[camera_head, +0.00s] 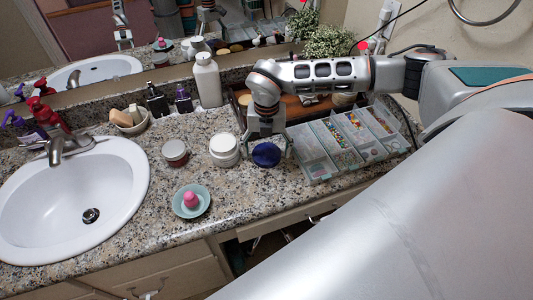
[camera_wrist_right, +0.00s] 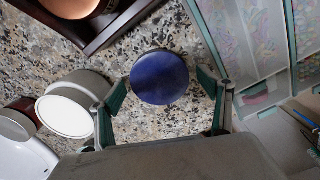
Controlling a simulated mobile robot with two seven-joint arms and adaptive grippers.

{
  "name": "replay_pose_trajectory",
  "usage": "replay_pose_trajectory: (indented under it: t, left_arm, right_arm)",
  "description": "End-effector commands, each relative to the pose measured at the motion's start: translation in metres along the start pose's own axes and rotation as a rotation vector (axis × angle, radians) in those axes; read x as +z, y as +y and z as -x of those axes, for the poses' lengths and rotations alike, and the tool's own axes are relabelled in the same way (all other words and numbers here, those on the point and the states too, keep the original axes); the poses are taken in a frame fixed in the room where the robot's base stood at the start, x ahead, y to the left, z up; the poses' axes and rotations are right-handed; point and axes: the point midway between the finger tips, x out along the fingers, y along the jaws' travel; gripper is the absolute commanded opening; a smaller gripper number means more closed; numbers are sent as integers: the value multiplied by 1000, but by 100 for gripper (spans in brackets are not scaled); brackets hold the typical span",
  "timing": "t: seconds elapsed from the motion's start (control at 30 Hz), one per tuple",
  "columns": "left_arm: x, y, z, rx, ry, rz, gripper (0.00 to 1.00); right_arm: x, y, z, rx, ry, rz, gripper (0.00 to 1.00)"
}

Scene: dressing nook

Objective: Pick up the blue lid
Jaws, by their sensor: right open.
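The blue lid (camera_head: 266,154) is a dark blue disc lying on the granite counter, between a white-lidded jar and a clear bead organiser. In the right wrist view the blue lid (camera_wrist_right: 160,77) shows between the two fingers. My right gripper (camera_head: 265,150) points down over the lid, its fingers apart on either side of it. In the right wrist view the right gripper (camera_wrist_right: 163,95) is open, with green-padded fingers and nothing held. Whether the fingers touch the lid cannot be told. My left gripper is not in view.
The white-lidded jar (camera_head: 223,150) stands close to the left finger, the bead organiser (camera_head: 318,172) close to the right. A brown tray (camera_head: 240,104) lies behind. A small jar (camera_head: 175,153), a teal dish (camera_head: 205,207) and a sink (camera_head: 120,165) are further left.

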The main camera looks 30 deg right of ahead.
Motion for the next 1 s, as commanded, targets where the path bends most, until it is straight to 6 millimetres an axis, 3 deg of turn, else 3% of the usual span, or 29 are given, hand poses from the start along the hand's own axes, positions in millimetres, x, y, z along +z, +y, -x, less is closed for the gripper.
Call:
replay_pose_trajectory:
  t: [0.2, 0.23, 0.33, 0.77, 1.0]
  left_arm:
    - [0, 0, 0, 0, 0, -1, 33]
    - [0, 0, 0, 0, 0, 0, 33]
    - [0, 0, 0, 0, 0, -1, 33]
    - [0, 0, 0, 0, 0, -1, 33]
    - [-2, 0, 1, 0, 2, -1, 33]
  right_arm:
    - [0, 0, -1, 1, 0, 0, 78]
    - [0, 0, -1, 1, 0, 0, 76]
    - [0, 0, -1, 1, 0, 0, 54]
    - [0, 1, 2, 2, -1, 0, 52]
    - [1, 2, 26, 5, -2, 0, 52]
